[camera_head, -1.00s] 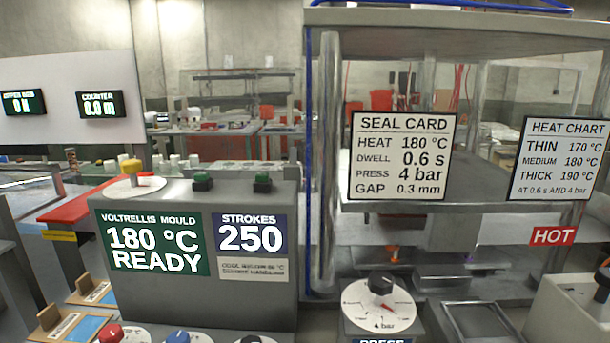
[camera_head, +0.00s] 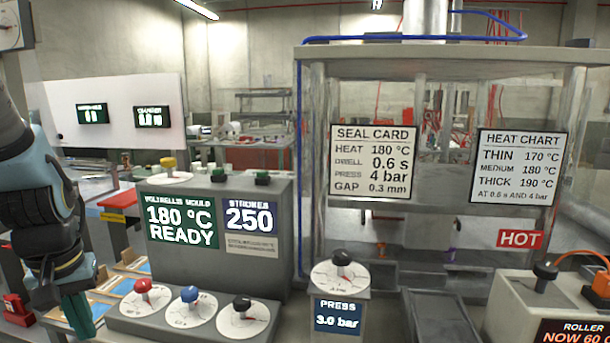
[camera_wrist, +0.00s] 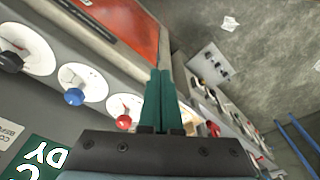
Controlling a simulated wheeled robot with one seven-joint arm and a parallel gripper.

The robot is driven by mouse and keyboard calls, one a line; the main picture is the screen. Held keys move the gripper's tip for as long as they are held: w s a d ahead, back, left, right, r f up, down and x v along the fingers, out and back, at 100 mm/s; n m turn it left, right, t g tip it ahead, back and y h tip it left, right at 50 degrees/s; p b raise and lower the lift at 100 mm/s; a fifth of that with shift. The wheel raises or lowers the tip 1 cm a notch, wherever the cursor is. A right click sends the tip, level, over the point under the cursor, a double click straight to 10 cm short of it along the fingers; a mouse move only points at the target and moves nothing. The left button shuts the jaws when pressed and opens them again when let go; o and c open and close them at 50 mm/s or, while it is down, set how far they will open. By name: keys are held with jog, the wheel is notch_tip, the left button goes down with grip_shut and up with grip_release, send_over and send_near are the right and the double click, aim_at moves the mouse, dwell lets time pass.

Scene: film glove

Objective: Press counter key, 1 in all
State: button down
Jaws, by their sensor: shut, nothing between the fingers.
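The wall display that read COUNTER a second ago (camera_head: 152,116) is small and blurred at the back left. I cannot tell which control is the counter key. Two green keys (camera_head: 218,175) and (camera_head: 262,178) sit on top of the grey mould box (camera_head: 265,220), beside a yellow knob (camera_head: 168,164). The box's STROKES sign (camera_head: 250,218) reads 250. My gripper (camera_head: 80,315) hangs at the lower left, left of the dial panel and apart from the green keys. In the wrist view its teal fingers (camera_wrist: 160,98) are together and empty.
Red (camera_head: 142,287), blue (camera_head: 189,294) and black (camera_head: 241,304) knobs stand on a low panel before the box. The press dial (camera_head: 342,270) reads 3.0 bar. A glass-sided press frame marked HOT (camera_head: 520,239) fills the right. A roller unit (camera_head: 545,290) stands at far right.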

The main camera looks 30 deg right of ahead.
jog(key=shift+d, duration=0.15)
notch_tip(320, 180, up, 30)
jog(key=m+t+h+p, duration=0.1)
jog(key=m+t+p, duration=0.3)
jog(key=m+t, duration=0.45)
send_over(263, 173)
jog(key=shift+r+m+g, duration=0.2)
jog(key=shift+m+g, duration=0.25)
jog(key=shift+f+b, duration=0.15)
jog(key=shift+b, duration=0.15)
notch_tip(263, 173, down, 8)
jog(key=b, duration=0.5)
jog(key=shift+f+b, duration=0.3)
jog(key=shift+b, duration=0.15)
